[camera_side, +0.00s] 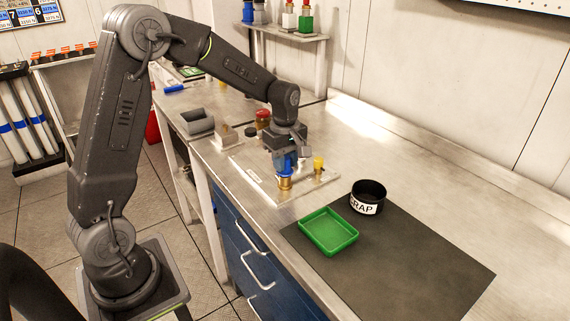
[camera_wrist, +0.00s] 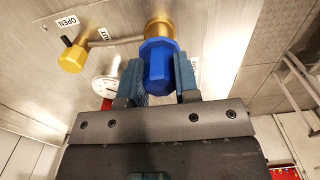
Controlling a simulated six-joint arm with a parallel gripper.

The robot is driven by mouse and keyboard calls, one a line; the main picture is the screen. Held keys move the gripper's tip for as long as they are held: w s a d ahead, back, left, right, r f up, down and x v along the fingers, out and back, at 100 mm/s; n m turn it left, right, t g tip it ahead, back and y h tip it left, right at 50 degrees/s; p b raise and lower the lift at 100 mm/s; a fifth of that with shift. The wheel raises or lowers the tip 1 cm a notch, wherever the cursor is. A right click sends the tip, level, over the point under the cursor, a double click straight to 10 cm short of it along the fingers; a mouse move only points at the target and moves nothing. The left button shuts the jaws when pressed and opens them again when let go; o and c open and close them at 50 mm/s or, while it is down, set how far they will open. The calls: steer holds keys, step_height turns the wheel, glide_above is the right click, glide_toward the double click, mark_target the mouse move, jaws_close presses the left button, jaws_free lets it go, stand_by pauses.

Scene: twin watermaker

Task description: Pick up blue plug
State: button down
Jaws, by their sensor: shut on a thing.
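The blue plug (camera_wrist: 158,66) is a faceted blue piece between the two fingers of my gripper (camera_wrist: 160,80) in the wrist view. A brass fitting (camera_wrist: 159,27) shows at the plug's far end, in line with it. In the side view, my gripper (camera_side: 285,160) points down over the metal plate, with the blue plug (camera_side: 284,170) below it and the brass fitting (camera_side: 285,184) under the plug. The plug looks upright and touching the brass fitting. I cannot tell whether it is free of it. My gripper is shut on the plug.
A yellow valve (camera_side: 318,164) stands close right of the gripper; it is near an OPEN label in the wrist view (camera_wrist: 70,58). A green tray (camera_side: 328,232) and a black SCRAP cup (camera_side: 368,196) sit on the dark mat (camera_side: 420,262). A red-topped item (camera_side: 262,118) stands behind.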

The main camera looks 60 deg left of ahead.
steer(key=r, duration=0.4)
steer(key=shift+s+a, duration=0.15)
steer(key=shift+a, duration=0.1)
steer(key=s+a+r, duration=0.6)
steer(key=s+a, duration=0.1)
steer(key=a, duration=0.1)
steer(key=shift+a+r, duration=0.2)
steer(key=shift+a, duration=0.05)
steer(key=shift+s, duration=0.1)
steer(key=c, duration=1.4)
jaws_free()
jaws_close()
